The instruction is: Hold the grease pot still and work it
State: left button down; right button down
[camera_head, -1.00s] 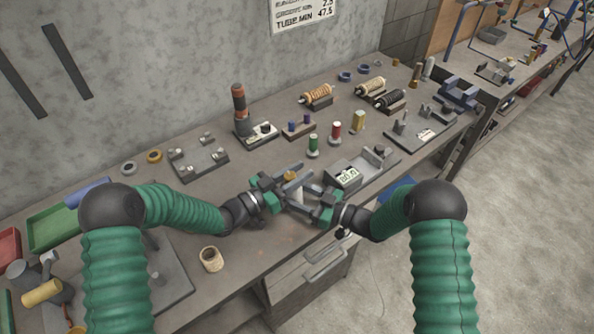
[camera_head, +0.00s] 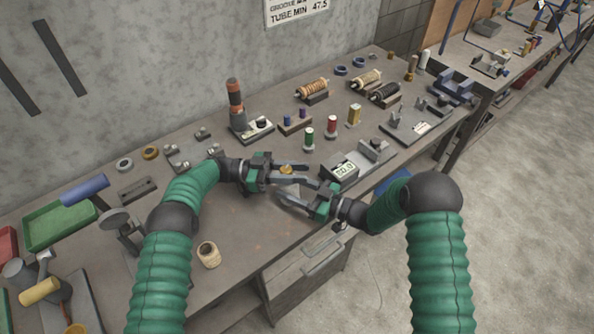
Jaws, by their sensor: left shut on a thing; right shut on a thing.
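A small brass-coloured round part (camera_head: 287,169), seemingly the top of the grease pot, shows at the fingers of my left gripper (camera_head: 292,179). The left gripper comes in from the left and is shut on it. My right gripper (camera_head: 298,191) comes in from the right, just below and in front, with its fingers close to the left gripper's. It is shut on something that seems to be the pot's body. The fingers hide most of the pot, so its exact outline and grip cannot be told.
Green (camera_head: 309,138) and red (camera_head: 331,126) spools stand behind. A tan cup (camera_head: 208,255) stands near the front edge. The bench between it and the grippers is clear.

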pick_arm(q)
jog(key=shift+m+g, duration=0.4)
jog(key=shift+g, duration=0.1)
jog(key=c, duration=1.1)
grip_release()
jog(key=shift+s+y, duration=0.1)
jog(key=shift+y, duration=0.2)
jog(key=shift+o, duration=0.2)
notch_tip(320, 180, up, 10)
